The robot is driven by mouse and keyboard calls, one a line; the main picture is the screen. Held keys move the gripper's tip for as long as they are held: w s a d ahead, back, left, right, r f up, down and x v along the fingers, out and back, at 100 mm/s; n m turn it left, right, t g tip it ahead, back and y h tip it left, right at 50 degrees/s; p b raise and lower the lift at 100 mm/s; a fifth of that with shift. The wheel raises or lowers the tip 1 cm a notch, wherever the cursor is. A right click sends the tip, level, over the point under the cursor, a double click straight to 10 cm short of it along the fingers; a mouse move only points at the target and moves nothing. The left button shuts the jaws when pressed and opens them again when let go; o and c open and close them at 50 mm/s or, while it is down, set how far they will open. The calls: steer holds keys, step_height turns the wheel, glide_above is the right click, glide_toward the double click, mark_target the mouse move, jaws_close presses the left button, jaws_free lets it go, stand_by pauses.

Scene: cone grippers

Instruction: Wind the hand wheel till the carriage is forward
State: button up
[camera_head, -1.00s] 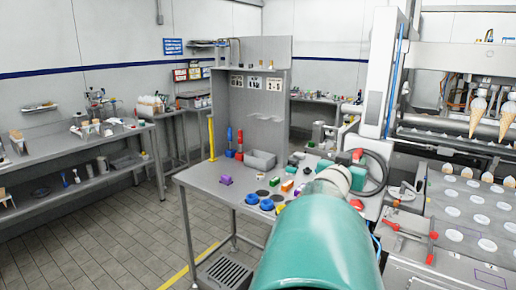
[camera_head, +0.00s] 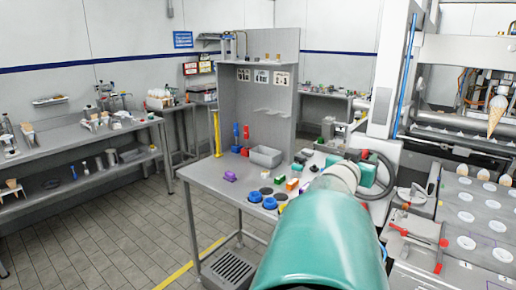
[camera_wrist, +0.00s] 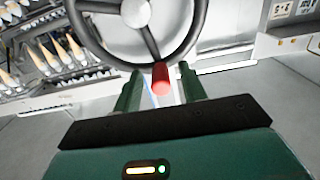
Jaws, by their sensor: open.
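The hand wheel (camera_wrist: 140,25) has a dark round rim and spokes and fills the top of the wrist view. Its red handle (camera_wrist: 161,79) stands out from the low part of the rim. My gripper (camera_wrist: 160,86) is open, with one green finger on each side of the handle. Gaps show between the fingers and the handle. In the head view the wheel (camera_head: 388,163) shows as a dark ring at the right end of the bench, partly behind my teal gripper body. I cannot tell for sure which part is the carriage.
A machine with a holed plate (camera_head: 470,222) and upright cones stands at the right; a cone (camera_head: 497,113) hangs above it. A red clamp (camera_head: 413,237) lies near its edge. The bench (camera_head: 212,178) holds a grey bin (camera_head: 266,157) and small coloured parts. Floor is free at the left.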

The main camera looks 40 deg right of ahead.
steer(key=shift+d+f, duration=0.1)
steer(key=shift+d, duration=0.25)
steer(key=shift+a, duration=0.2)
steer(key=shift+d, duration=0.15)
steer(key=shift+c, duration=0.2)
jaws_close()
